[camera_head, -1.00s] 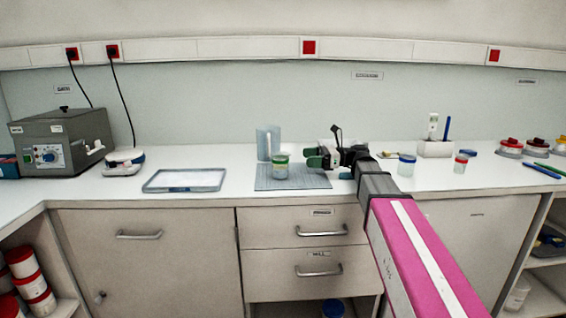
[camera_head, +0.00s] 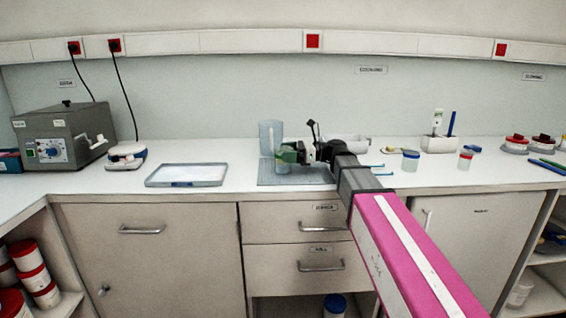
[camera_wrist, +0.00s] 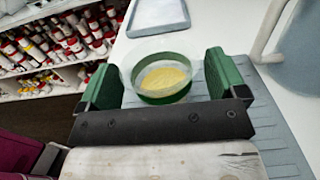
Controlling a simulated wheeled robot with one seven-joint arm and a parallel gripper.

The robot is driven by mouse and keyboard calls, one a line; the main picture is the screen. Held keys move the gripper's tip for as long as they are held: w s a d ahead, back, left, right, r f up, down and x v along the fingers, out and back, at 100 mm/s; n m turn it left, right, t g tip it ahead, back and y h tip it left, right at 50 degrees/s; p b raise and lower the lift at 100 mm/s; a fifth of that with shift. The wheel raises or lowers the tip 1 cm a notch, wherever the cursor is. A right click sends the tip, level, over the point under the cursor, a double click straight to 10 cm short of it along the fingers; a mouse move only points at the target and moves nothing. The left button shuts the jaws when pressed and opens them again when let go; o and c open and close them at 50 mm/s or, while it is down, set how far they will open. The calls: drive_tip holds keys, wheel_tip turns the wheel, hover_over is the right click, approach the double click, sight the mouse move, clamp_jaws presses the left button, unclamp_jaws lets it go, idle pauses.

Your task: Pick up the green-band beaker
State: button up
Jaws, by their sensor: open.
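The green-band beaker (camera_wrist: 162,72) is a clear cup with a green band and yellowish contents. It stands on the grey-blue ribbed mat (camera_head: 318,180), and in the head view it is mostly hidden by my gripper (camera_head: 285,156). In the wrist view my gripper (camera_wrist: 165,82) is open, with one green finger pad on each side of the beaker. The pads look level with its upper part. I cannot tell whether either pad touches it.
A clear jug (camera_head: 270,138) stands just behind the beaker. A shallow tray (camera_head: 187,175) lies to the left. The counter front between is clear.

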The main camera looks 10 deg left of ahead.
drive_tip(key=shift+x, duration=0.8)
drive_tip(key=shift+d, duration=0.1)
drive_tip(key=c, duration=0.7)
